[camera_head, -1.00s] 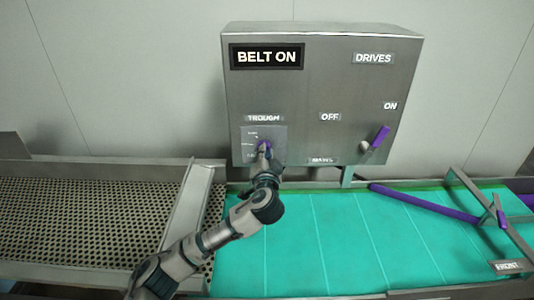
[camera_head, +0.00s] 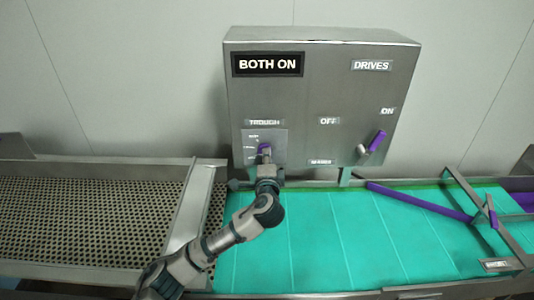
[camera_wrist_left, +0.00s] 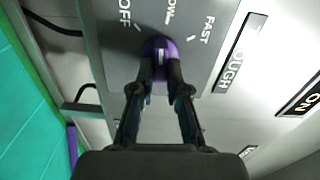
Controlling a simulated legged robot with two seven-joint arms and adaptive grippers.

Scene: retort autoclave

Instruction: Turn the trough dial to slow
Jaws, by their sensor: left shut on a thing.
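The trough dial (camera_head: 264,149) is a purple knob on a pale plate under the TROUGH label of the steel control box. In the left wrist view the knob (camera_wrist_left: 160,48) carries a white mark, roughly in line with the upper, partly cut label ending in OW. OFF is to its left and FAST to its right. My left gripper (camera_wrist_left: 167,70) is shut on the knob, a finger on each side. In the head view my left gripper (camera_head: 266,163) hides the knob's lower part. My right gripper is not in view.
The display (camera_head: 268,64) reads BOTH ON. A purple drives lever (camera_head: 376,141) sits near the ON label at the right of the box. A green belt (camera_head: 330,240) and a perforated trough (camera_head: 90,215) lie below. A purple bar (camera_head: 420,203) crosses the belt.

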